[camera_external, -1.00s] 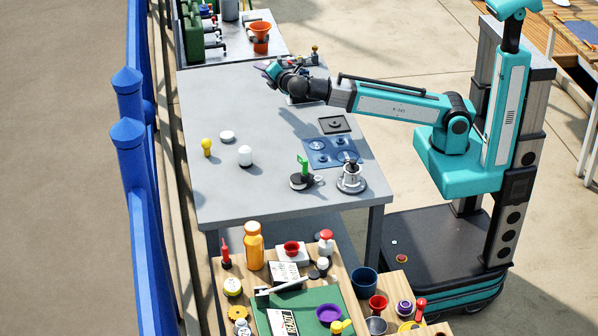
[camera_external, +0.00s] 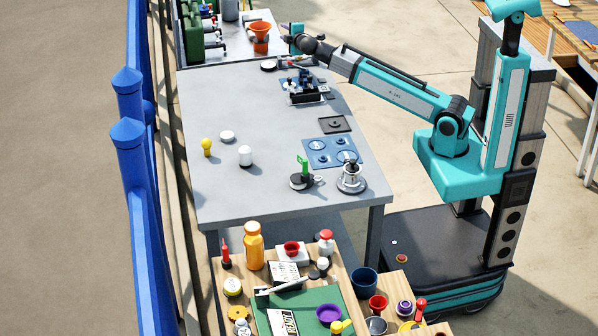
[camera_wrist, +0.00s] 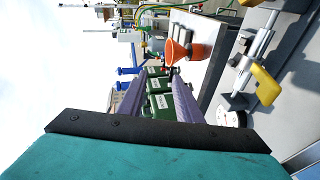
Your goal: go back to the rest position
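My gripper (camera_external: 294,37) is raised above the far right end of the grey table (camera_external: 215,110) in the external view. In the wrist view my gripper (camera_wrist: 156,80) shows two purple-grey fingers set apart, with nothing held between them. Green canisters show beyond the gap. The arm reaches up and left from its shoulder, tilted upward toward the wrist.
A black and blue fixture (camera_external: 305,90) stands below the arm.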

